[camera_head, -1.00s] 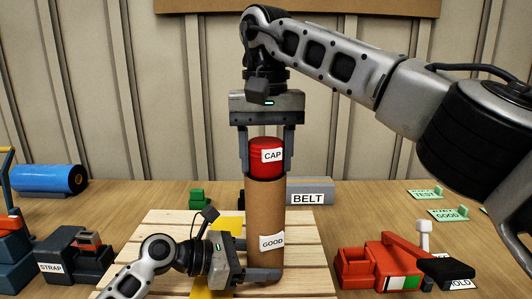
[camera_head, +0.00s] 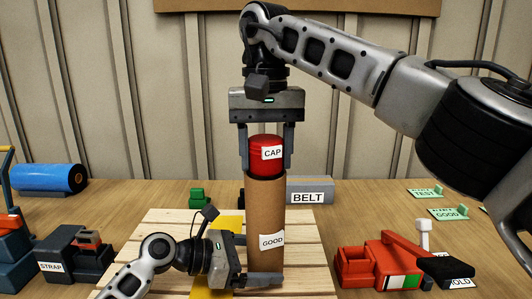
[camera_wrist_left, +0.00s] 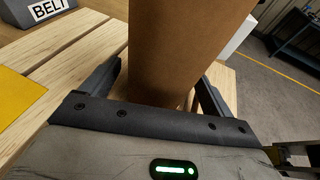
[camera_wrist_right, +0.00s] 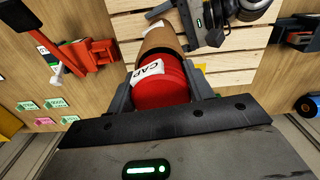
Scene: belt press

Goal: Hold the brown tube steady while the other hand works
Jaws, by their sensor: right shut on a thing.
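The brown tube (camera_head: 264,210) stands upright on the wooden pallet, with a GOOD label facing the head camera. A red cap (camera_head: 265,153) sits at the tube's top; whether it is seated or loose is not clear. My right gripper (camera_head: 267,160) is shut on the cap from above, its fingers on both sides in the right wrist view (camera_wrist_right: 163,85). My left gripper (camera_head: 262,279) is low at the tube's foot. In the left wrist view its fingers (camera_wrist_left: 160,85) stand either side of the tube, with gaps, so it looks open. The tube's base is partly hidden.
The pallet (camera_head: 160,240) lies on the table. A BELT block (camera_head: 310,192) and a green piece (camera_head: 200,198) stand behind. A red tool (camera_head: 375,262) is to the right, a STRAP device (camera_head: 75,258) and a blue roll (camera_head: 50,178) to the left.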

